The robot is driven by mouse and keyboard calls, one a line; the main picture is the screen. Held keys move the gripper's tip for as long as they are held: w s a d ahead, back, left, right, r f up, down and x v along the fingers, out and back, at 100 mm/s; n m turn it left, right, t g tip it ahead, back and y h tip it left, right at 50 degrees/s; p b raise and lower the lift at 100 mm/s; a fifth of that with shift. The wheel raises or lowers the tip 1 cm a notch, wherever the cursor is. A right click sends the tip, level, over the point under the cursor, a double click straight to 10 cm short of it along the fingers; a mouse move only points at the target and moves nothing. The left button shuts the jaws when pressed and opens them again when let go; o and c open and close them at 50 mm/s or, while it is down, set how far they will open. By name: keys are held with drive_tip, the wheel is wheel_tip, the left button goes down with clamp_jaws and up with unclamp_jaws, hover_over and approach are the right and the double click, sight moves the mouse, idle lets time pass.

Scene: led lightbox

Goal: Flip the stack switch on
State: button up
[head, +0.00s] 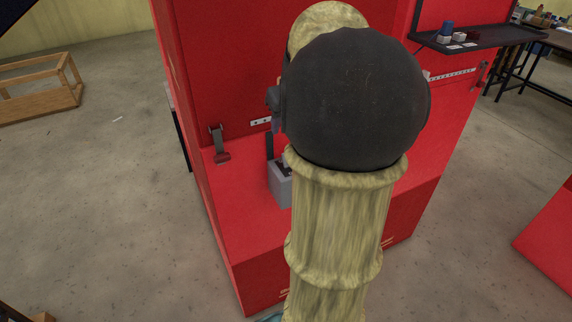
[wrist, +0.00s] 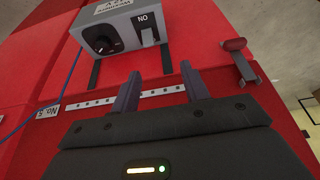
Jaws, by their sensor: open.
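A grey control box (wrist: 120,30) sits on the red surface at the top of the wrist view, appearing upside down. It carries a light rocker switch (wrist: 148,36) by a label reading "NO" as seen, and a round black knob (wrist: 102,45). In the head view, part of a grey box (head: 281,188) shows left of my arm; its switch cannot be made out. My gripper (wrist: 160,88) is open and empty, its two dark fingers apart and pointing toward the box. In the picture, the fingertips lie below the switch. My arm hides most of the gripper in the head view.
The red cabinet (head: 245,240) has an upright red panel behind its ledge. A latch (head: 219,145) stands left of the box. A perforated metal strip (wrist: 160,92) runs behind my fingers. A black shelf (head: 480,37) is at upper right. A wooden frame (head: 40,100) stands on open floor at left.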

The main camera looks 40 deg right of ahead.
drive_tip(key=shift+s+d+r, duration=0.2)
drive_tip(key=shift+d+r, duration=0.1)
drive_tip(key=shift+d, duration=0.35)
drive_tip(key=shift+s+d+r, duration=0.2)
drive_tip(key=shift+d+r, duration=0.1)
drive_tip(key=shift+d, duration=0.3)
drive_tip(key=shift+f, duration=0.1)
drive_tip(key=x, duration=0.8)
drive_tip(key=p+x, duration=0.1)
drive_tip(key=x, duration=0.8)
drive_tip(key=shift+w+d+f, duration=0.1)
drive_tip(key=shift+w+d, duration=0.1)
drive_tip(key=shift+s, duration=0.1)
drive_tip(key=c, duration=1)
